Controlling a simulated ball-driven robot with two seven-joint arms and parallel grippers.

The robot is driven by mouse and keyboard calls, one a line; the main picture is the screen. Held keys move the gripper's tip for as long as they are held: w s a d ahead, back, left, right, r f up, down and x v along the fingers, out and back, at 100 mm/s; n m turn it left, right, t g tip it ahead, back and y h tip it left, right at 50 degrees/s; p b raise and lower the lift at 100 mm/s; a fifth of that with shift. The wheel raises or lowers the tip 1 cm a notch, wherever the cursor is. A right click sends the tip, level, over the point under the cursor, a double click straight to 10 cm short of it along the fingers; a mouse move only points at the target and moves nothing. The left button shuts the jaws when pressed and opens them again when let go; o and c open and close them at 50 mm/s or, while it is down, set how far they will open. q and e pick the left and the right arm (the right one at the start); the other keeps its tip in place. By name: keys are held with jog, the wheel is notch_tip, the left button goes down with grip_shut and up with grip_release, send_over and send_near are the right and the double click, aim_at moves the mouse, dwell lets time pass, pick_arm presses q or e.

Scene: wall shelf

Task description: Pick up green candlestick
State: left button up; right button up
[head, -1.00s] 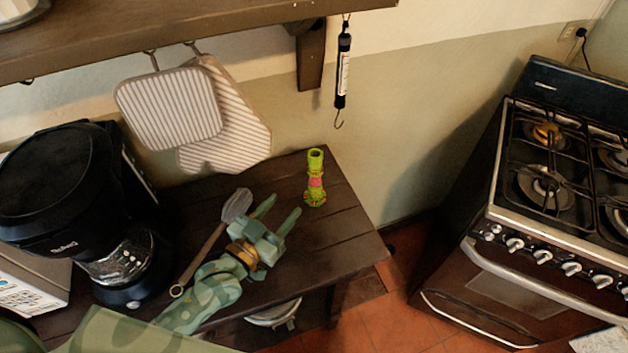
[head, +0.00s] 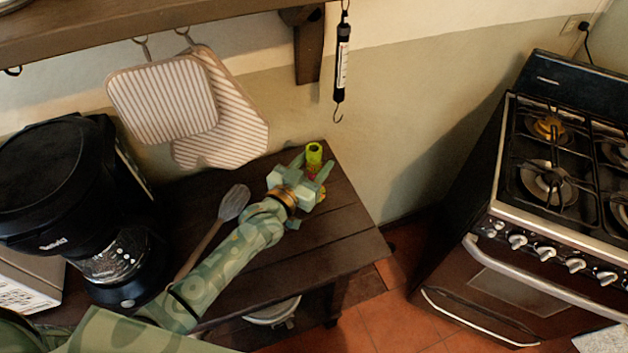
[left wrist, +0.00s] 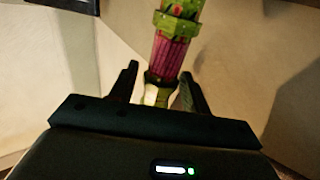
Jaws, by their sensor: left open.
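The green candlestick (head: 314,153) stands upright near the back right corner of the dark wooden table. Its green top shows above my left gripper (head: 312,174) in the head view, and its lower part is mostly hidden by the gripper. In the left wrist view the candlestick (left wrist: 174,55) shows a pink ribbed middle and a green foot. My left gripper is open, with its two fingers (left wrist: 160,88) on either side of the candlestick's lower part. I cannot tell whether either finger touches it. My right gripper does not show.
A ladle-like utensil (head: 233,203) lies on the table (head: 335,232) beside my left arm. A black coffee maker (head: 62,190) stands at the left. A stove (head: 548,180) stands at the right.

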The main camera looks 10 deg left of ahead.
pick_arm(q)
grip_shut()
jog(key=shift+r, duration=0.2)
